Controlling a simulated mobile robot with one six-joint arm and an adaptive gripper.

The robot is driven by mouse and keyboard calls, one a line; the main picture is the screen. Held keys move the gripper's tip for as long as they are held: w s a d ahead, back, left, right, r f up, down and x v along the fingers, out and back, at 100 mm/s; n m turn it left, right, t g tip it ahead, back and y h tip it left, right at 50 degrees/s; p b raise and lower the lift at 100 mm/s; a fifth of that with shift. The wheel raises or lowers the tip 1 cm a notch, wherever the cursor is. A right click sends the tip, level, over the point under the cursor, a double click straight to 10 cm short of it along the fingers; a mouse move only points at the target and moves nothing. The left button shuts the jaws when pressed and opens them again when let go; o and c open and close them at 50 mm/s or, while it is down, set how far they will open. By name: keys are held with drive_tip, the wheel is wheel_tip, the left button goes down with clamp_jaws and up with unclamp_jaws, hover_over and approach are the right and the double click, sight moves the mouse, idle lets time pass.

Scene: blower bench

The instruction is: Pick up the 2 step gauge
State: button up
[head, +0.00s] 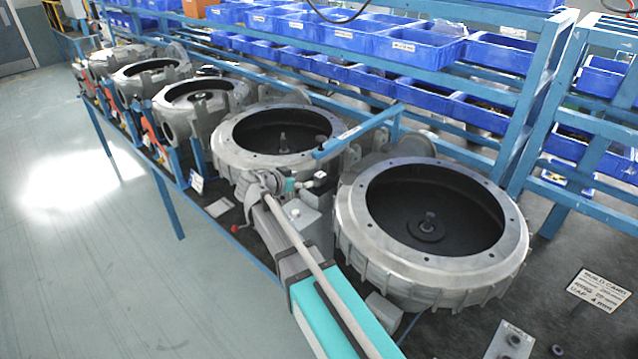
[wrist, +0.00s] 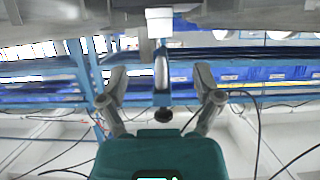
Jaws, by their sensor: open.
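My gripper (wrist: 160,75) is open in the wrist view, with its two grey fingers spread apart above a teal body. A narrow grey and blue upright piece (wrist: 161,68) with a dark round end shows between the fingers. I cannot tell whether it is the 2 step gauge or how far away it is. No hold on it shows. In the head view my arm reaches between two round blower casings, and its small end there hides part of the bench. I cannot pick out the step gauge with certainty in the head view.
A large blower casing (head: 480,262) stands right of my arm, and another (head: 232,158) stands behind it. A blue bar (head: 358,131) crosses between them. Blue bins (head: 415,46) fill the rack behind. A label card (head: 597,290) and a grey plate (head: 510,342) lie at right. Open floor (head: 90,270) is left.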

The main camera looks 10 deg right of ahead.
sight(317, 178)
drive_tip(key=shift+b+x, duration=0.55)
drive_tip(key=shift+x, duration=1.45)
drive_tip(key=shift+b+x, duration=0.9)
drive_tip(key=shift+x, duration=1.1)
drive_tip(key=shift+w+d+f, duration=0.3)
drive_tip(key=shift+d+f, duration=0.05)
drive_tip(key=shift+d, duration=0.05)
clamp_jaws()
